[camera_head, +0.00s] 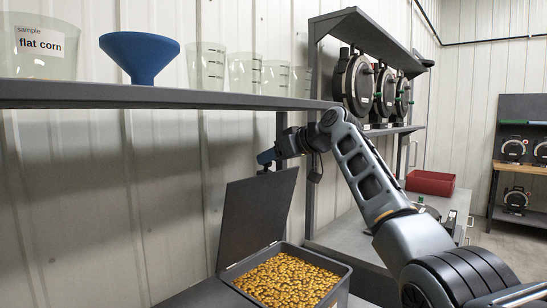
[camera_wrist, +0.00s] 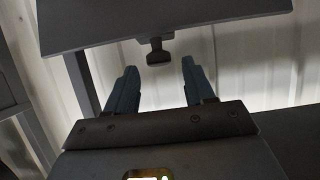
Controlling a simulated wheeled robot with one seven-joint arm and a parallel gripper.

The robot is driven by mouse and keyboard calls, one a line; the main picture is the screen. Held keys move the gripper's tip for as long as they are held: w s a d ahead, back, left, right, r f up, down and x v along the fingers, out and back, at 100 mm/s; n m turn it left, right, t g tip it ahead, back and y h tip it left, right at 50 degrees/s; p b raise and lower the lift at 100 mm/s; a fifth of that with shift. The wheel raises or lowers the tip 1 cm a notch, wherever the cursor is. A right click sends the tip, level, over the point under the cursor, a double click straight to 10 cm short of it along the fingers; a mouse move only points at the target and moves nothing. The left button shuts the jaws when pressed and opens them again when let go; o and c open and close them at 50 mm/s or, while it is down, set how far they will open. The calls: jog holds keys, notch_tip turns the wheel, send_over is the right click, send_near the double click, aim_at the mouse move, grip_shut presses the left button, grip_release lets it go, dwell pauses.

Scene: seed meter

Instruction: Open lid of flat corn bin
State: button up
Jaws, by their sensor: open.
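The bin (camera_head: 340,292) is a dark grey box full of golden corn kernels (camera_head: 290,280). Its flat dark lid (camera_head: 258,220) stands raised, tilted up on the far left side of the bin. A small dark handle (camera_wrist: 158,50) juts from the edge of a dark panel, apparently the lid (camera_wrist: 160,15), in the wrist view. My gripper (camera_head: 266,157) is at the lid's top edge. In the wrist view its two blue fingers (camera_wrist: 159,66) are apart, with the handle in line with the gap near their tips. Neither finger appears to touch it. No label shows on the bin.
A shelf (camera_head: 180,96) above carries a beaker labelled "sample flat corn" (camera_head: 38,48), a blue funnel (camera_head: 140,55) and several clear beakers. Round black seed meters (camera_head: 355,85) sit on a rack to the right. A red tray (camera_head: 430,182) lies on the bench below.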

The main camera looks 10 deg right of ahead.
jog(key=shift+f, duration=0.1)
jog(key=b+v, duration=0.2)
jog(key=v, duration=0.5)
jog(key=shift+s+d+r, duration=0.15)
jog(key=shift+s+r, duration=0.05)
jog(key=shift+s, duration=0.15)
